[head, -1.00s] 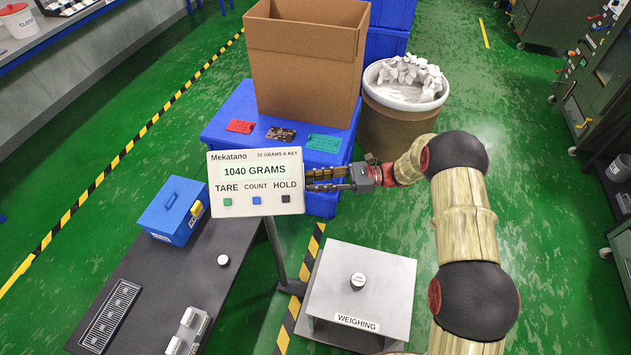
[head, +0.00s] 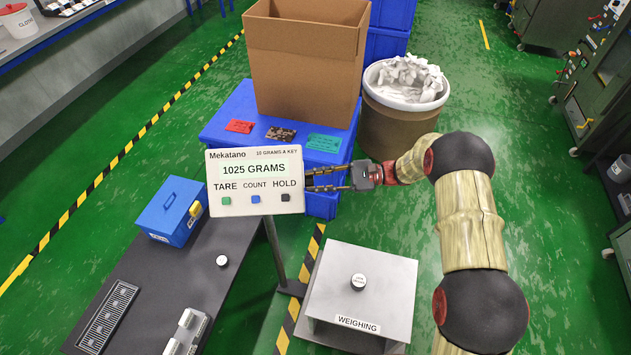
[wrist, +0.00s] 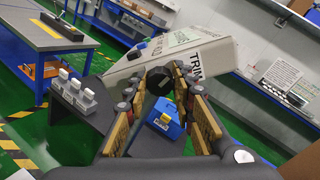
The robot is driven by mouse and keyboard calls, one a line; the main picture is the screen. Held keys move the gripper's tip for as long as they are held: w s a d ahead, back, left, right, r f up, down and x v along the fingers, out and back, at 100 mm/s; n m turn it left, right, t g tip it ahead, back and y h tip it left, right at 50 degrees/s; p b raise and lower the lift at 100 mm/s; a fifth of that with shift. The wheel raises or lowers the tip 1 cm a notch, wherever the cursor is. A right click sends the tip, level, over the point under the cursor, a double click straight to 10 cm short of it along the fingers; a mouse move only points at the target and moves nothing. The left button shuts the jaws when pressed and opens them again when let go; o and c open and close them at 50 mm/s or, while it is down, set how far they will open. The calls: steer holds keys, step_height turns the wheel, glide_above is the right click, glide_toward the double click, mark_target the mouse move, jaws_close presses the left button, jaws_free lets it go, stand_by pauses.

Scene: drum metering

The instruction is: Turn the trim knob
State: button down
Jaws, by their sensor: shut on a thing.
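The trim knob (wrist: 157,79) is a round black knob on the side face of the pale indicator box, beside the label TRIM (wrist: 203,63). In the head view the indicator box (head: 255,192) faces me on a stand and reads 1025 GRAMS. My gripper (wrist: 160,88) has a finger on each side of the knob and is shut on it. In the head view my gripper (head: 310,180) reaches in from the right to the box's right edge, and the knob cannot be made out there.
A blue box (head: 167,222) stands on the dark bench left of the indicator. A large carton (head: 300,80) and a bin of crumpled paper (head: 400,115) stand behind.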

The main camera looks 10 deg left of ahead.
stand_by(0.4)
steer(key=c, duration=1.5)
jaws_free()
steer(key=v, duration=1.2)
steer(key=shift+f, duration=0.1)
